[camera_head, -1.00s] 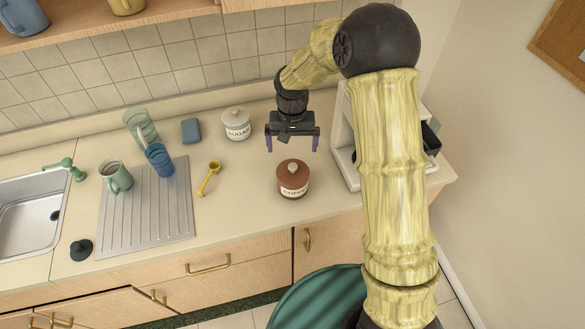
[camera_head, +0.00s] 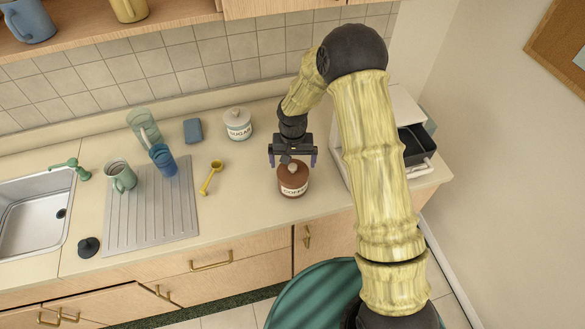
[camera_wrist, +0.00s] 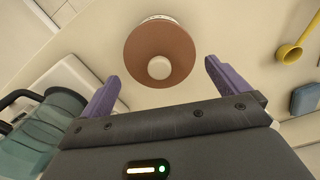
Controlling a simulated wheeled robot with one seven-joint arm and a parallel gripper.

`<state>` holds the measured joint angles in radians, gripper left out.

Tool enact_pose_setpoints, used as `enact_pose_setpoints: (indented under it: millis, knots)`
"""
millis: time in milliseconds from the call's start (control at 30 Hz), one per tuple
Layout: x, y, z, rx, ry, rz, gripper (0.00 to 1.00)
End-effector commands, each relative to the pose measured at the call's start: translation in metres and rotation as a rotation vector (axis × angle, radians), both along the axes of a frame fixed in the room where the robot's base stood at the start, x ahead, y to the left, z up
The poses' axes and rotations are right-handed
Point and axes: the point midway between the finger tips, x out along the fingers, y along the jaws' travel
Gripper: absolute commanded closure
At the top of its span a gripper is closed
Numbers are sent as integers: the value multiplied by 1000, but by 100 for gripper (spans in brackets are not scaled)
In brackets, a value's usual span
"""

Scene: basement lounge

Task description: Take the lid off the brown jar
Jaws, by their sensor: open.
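The brown jar (camera_head: 293,183) stands upright on the counter with a white label reading COFFEE. Its brown lid (camera_wrist: 178,50) is on it, with a pale round knob (camera_wrist: 158,67) at the centre in the wrist view. My gripper (camera_head: 293,163) is open and empty. In the head view its fingers hang over the back of the jar and hide part of the lid's top. In the wrist view the fingers (camera_wrist: 160,75) reach toward the lid from below, one to each side of the knob's line, and the knob lies about level with the fingertips.
A white sugar jar (camera_head: 237,124) stands behind and left of the brown jar. A yellow scoop (camera_head: 211,177) lies to its left, beside the metal drainer (camera_head: 125,215). A white appliance (camera_head: 405,105) stands close on the right. The counter between scoop and jar is clear.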

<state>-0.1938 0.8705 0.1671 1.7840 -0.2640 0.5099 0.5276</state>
Motion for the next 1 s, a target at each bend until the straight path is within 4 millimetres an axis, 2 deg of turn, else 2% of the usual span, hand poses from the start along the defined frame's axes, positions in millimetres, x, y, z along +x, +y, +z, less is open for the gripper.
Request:
enact_pose_setpoints:
  millis: [267, 800, 933, 1000]
  knots:
    - [0, 0, -24, 0, 0, 1, 0]
    - [0, 0, -26, 0, -1, 0, 0]
    - [0, 0, -26, 0, -1, 0, 26]
    - [0, 0, -26, 0, -1, 0, 29]
